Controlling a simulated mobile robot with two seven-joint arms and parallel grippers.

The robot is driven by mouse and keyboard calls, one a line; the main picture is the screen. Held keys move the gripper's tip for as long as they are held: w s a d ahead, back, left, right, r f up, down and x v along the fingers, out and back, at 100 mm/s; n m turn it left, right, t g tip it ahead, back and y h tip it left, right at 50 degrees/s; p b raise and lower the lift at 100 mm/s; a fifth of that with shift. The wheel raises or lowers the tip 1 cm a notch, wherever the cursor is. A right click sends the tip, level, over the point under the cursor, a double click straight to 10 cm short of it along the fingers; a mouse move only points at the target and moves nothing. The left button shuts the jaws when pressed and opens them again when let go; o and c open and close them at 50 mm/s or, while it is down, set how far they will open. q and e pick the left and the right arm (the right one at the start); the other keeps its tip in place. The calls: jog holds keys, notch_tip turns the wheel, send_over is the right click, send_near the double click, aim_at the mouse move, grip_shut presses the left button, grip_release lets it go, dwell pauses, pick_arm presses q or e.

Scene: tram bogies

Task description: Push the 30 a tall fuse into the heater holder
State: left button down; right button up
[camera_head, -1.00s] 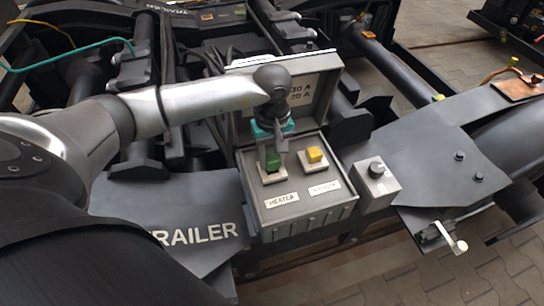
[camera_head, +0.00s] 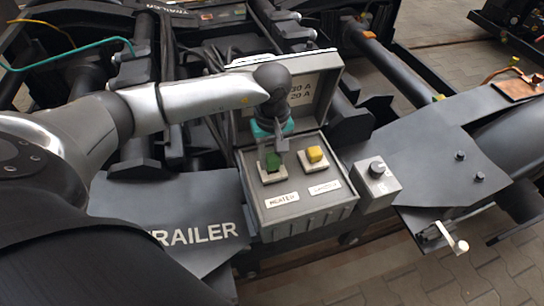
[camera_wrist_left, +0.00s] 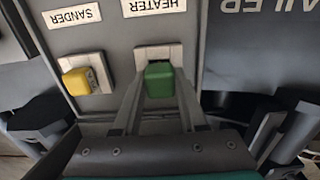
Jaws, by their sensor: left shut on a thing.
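The green fuse (camera_head: 272,160) stands upright at the white heater holder (camera_head: 272,177), above the HEATER label (camera_head: 282,199) in the open grey box. In the left wrist view the green fuse (camera_wrist_left: 159,80) is between the fingers of my left gripper (camera_wrist_left: 157,100), in front of the holder (camera_wrist_left: 160,52). My left gripper (camera_head: 271,152) is shut on this fuse, coming down from above. The wrist hides part of the fuse in the head view, and I cannot tell how deep it sits. My right gripper is not in view.
A yellow fuse (camera_head: 315,154) sits in the holder to the right, over a second label, close to my fingers. The box's raised lid (camera_head: 318,90) stands behind my wrist. A knob box (camera_head: 376,181) is right of the fuse box.

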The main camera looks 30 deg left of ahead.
aim_at(272, 156)
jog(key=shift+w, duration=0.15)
pick_arm(q)
jog(key=shift+f+b, duration=0.45)
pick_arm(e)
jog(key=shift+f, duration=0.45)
pick_arm(q)
jog(key=shift+c, duration=1.8)
grip_release()
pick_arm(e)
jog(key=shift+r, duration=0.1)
pick_arm(q)
notch_tip(272, 156, up, 15)
jog(key=p, duration=0.5)
jog(key=shift+r+p, duration=0.15)
jog(key=shift+p, duration=0.2)
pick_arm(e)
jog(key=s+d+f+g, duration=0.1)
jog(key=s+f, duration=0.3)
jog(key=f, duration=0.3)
